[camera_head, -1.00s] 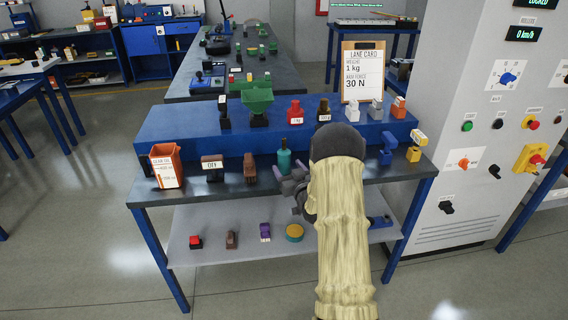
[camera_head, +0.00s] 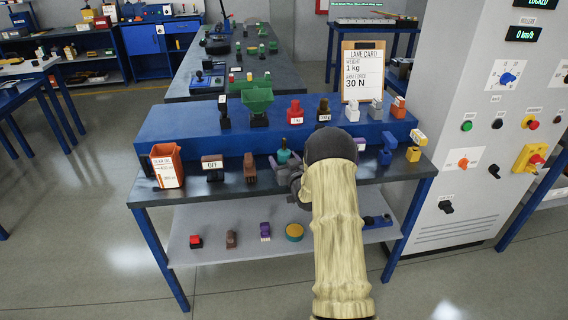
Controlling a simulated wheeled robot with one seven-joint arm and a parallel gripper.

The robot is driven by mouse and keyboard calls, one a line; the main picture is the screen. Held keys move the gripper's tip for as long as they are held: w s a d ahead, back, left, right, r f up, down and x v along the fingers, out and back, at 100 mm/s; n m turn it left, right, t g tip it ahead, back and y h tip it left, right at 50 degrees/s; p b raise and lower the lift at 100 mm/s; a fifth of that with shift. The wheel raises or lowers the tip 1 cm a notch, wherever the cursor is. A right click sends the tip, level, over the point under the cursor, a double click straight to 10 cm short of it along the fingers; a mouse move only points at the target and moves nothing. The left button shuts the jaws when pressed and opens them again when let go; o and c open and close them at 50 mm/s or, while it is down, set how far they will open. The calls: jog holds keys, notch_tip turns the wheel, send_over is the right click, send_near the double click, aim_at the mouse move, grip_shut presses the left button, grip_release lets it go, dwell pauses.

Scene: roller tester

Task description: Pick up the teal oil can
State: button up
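The teal oil can (camera_head: 284,155) stands upright on the dark front ledge of the blue workbench, near its middle. Its top and spout show; its lower part is hidden behind my gripper. My gripper (camera_head: 284,165) is at the can, with its grey fingers on either side of the can's body. I cannot tell whether the fingers touch it or have closed on it. My arm covers the ledge just right of the can.
A brown block (camera_head: 250,168) stands just left of the can, then a labelled block (camera_head: 212,168) and an orange bin (camera_head: 166,166). Behind is the raised blue step (camera_head: 180,128) with a green hopper (camera_head: 257,102) and a red can (camera_head: 295,112). A control cabinet (camera_head: 470,190) stands at right.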

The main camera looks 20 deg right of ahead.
jog(key=c, duration=1.1)
jog(key=shift+r, duration=0.1)
notch_tip(320, 180, up, 10)
jog(key=shift+f, duration=0.1)
dwell(0.3)
